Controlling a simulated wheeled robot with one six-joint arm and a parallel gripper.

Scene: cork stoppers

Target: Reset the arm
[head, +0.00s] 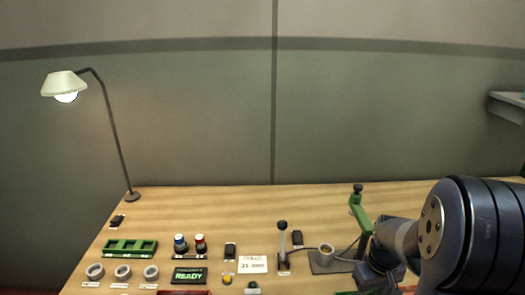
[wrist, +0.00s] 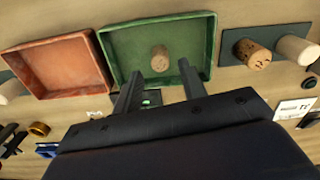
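My gripper (wrist: 160,70) shows in the wrist view with its two dark fingers spread apart and nothing held between them. Past the fingertips, a cork stopper (wrist: 159,63) sits in a green tray (wrist: 113,56). The cork appears between the fingers, but I cannot tell how far below them it is. In the head view my arm fills the lower right, and the gripper is out of sight there.
An orange-red tray (wrist: 62,65) lies left of the green one. More corks, one speckled (wrist: 251,53) and one pale (wrist: 295,48), are at the right by a dark plate (wrist: 232,36). A lamp (head: 65,85), a lever (head: 283,240) and a green stand (head: 359,212) rise from the table.

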